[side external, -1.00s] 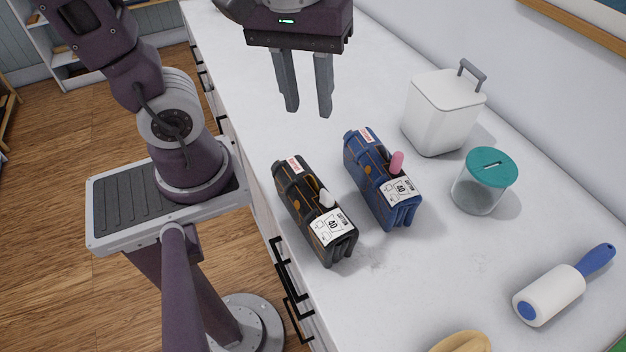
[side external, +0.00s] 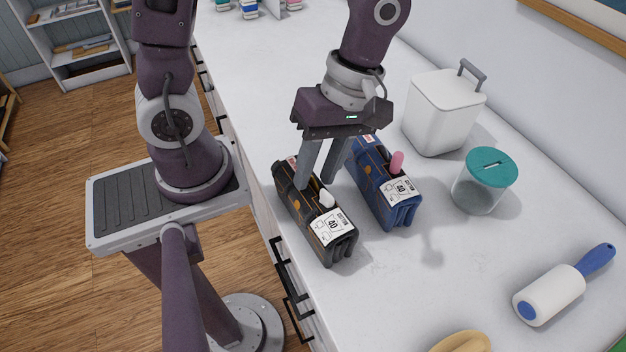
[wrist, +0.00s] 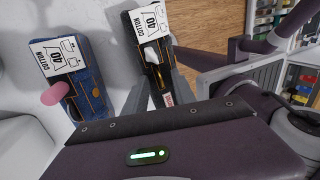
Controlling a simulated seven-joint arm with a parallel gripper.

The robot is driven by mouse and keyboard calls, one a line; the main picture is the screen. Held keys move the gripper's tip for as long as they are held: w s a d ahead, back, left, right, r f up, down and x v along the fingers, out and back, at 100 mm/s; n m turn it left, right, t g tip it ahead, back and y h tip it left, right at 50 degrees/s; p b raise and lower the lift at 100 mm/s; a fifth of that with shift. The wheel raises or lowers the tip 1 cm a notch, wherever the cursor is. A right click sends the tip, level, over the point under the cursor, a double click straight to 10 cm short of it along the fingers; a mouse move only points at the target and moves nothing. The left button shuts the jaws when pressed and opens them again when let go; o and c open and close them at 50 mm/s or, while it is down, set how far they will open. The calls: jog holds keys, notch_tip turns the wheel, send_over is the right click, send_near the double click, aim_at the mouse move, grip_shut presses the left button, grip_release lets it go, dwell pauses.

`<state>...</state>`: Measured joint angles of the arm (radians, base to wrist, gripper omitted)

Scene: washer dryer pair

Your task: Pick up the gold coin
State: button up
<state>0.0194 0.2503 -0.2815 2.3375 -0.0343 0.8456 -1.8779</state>
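A folded black pair of jeans (side external: 310,215) with a white label lies on the counter. A small gold patch (side external: 317,186), possibly the gold coin, shows at its top beside a white peg-like piece (side external: 327,198); most of it is hidden now. My gripper (side external: 316,183) points down over these jeans, fingers apart with nothing visibly held. In the wrist view the fingers (wrist: 158,92) lie either side of the black jeans (wrist: 153,60). I cannot tell whether they touch it. The coin is not clear there.
Folded blue jeans (side external: 385,190) with a pink piece (side external: 397,161) lie close to the right of my gripper.

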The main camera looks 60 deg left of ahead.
grip_shut()
notch_tip(320, 180, up, 10)
dwell(0.6)
